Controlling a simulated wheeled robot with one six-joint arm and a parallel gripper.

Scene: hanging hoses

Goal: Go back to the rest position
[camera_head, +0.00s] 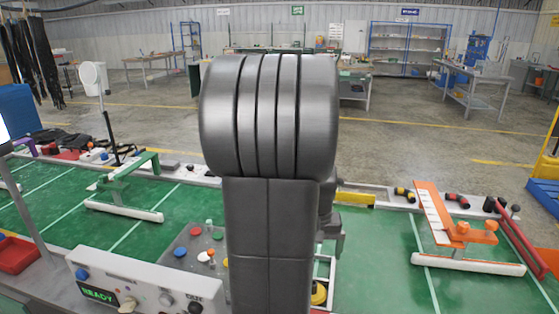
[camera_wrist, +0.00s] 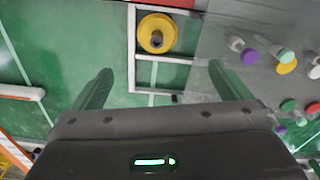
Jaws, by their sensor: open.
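My gripper (camera_wrist: 160,88) is open in the wrist view, its two green-tinted fingers spread wide with nothing between them. It points down over the green bench top. A yellow round part with a dark centre (camera_wrist: 157,33) sits in a white frame (camera_wrist: 165,57) beyond the fingertips, apart from them. In the head view my own dark arm stands upright in the middle and hides much of the bench behind it. The fingers cannot be made out there.
The control box (camera_head: 140,283) with a lit READY display stands at front left. Coloured knobs (camera_head: 195,232) are beside my arm. An orange fixture (camera_head: 455,232) is on the right, a green bracket (camera_head: 130,170) on the left. Black hoses (camera_head: 38,55) hang at far left.

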